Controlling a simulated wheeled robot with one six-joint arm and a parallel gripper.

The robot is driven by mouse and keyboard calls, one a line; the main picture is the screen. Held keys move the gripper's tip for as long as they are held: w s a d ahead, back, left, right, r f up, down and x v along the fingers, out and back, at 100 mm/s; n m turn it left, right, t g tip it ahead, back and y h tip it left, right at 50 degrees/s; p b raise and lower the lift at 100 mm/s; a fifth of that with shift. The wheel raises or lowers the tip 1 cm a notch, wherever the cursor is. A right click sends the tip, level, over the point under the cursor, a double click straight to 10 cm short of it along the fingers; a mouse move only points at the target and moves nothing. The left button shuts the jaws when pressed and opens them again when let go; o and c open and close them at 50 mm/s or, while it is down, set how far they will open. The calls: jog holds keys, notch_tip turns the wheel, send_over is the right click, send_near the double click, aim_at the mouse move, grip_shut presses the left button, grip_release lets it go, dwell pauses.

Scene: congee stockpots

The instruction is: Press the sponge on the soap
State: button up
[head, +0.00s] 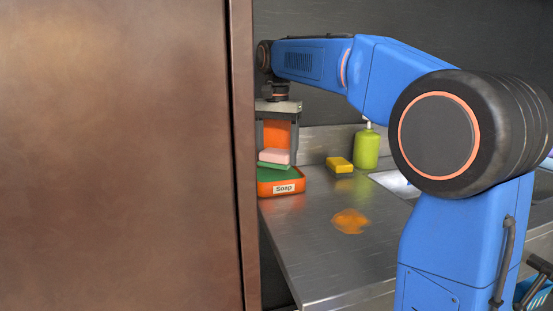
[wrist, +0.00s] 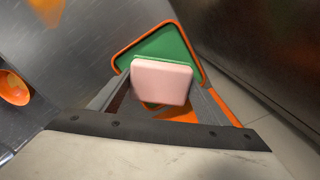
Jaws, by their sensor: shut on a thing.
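A sponge with a pink top and a green underside (head: 274,157) is between the fingers of my gripper (head: 276,148), which is shut on it. It sits flat, green side down, over the soap dish. The dish is an orange tray with a green surface and a "Soap" label (head: 284,188). In the wrist view the pink top of the sponge (wrist: 162,82) covers part of the green tray (wrist: 140,47). I cannot tell whether the sponge touches the green surface. The left side of the dish is hidden by a brown panel in the head view.
A brown panel (head: 115,150) fills the left of the head view, close to the dish. A yellow sponge (head: 339,163) and a green bottle (head: 366,148) stand further right, near a sink (head: 393,184). An orange stain (head: 350,221) lies on the steel counter (head: 320,260).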

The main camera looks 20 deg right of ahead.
aim_at(277, 151)
jog(key=shift+r, duration=2.05)
jog(key=shift+f, duration=3.35)
jog(key=shift+r, duration=3.4)
jog(key=shift+f, duration=3.5)
jog(key=shift+r, duration=3.45)
jog(key=shift+c, duration=0.4)
